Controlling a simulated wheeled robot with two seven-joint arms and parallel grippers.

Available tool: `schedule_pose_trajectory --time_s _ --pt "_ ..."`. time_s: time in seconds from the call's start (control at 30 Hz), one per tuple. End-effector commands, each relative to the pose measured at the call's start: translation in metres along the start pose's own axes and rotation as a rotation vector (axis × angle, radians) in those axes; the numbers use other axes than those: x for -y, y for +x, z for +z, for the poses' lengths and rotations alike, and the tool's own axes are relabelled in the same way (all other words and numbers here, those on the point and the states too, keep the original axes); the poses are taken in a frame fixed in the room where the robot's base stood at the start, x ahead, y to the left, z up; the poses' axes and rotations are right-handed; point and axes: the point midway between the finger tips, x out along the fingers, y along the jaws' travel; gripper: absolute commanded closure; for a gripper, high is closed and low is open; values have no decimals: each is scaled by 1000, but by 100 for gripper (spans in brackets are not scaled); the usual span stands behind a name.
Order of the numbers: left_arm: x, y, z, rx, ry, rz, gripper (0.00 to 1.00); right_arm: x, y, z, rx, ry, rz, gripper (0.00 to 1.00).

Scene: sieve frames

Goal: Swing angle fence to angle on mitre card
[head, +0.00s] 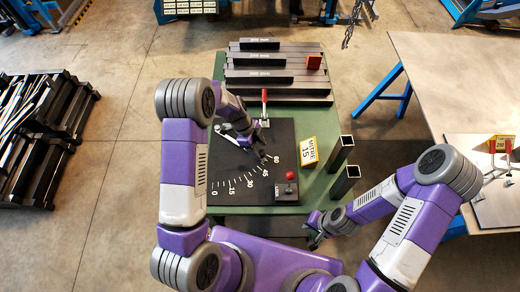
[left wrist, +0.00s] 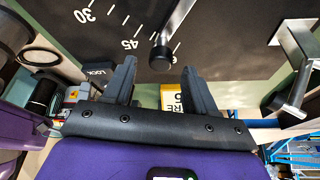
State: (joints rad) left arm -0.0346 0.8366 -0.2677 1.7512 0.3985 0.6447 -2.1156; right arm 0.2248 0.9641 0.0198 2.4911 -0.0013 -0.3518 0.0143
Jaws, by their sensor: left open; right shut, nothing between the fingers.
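The mitre card (head: 308,153) is yellow and white, reads MITRE 15, and lies on the green table right of the black plate (head: 228,195) with its angle scale. The angle fence (head: 228,138) is a pale bar, partly hidden by my left arm. In the left wrist view the fence (left wrist: 177,25) ends in a dark knob (left wrist: 160,57) between the 45 and 60 marks. My left gripper (head: 257,150) is open, its fingers (left wrist: 158,75) either side of the knob in the picture; contact is unclear. The red-knobbed lock (head: 289,182) stands at the plate's lower right. My right gripper (head: 314,236) is shut and empty.
A red-handled clamp (head: 264,103) stands at the plate's top edge. Dark bars (head: 280,75) lie across the table's far end. Two square tubes (head: 344,178) stand at its right edge. A grey bench (head: 460,90) is further right, beyond open floor.

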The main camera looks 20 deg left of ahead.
Motion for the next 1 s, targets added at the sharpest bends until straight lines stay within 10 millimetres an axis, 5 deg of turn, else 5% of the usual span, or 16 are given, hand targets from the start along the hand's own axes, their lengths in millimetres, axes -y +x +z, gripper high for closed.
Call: schedule_pose_trajectory --time_s 0.2,0.47,0.83,1.0 --pt "0 20 0 0 0 0 44 0 0 0 0 0 0 100" --pt "0 21 0 1 -1 -1 44 0 0 0 0 0 0 100" --pt "0 21 0 0 -1 -1 97 0 0 0 0 0 0 100" --pt "0 21 0 0 -1 -1 100 0 0 0 0 0 0 100"
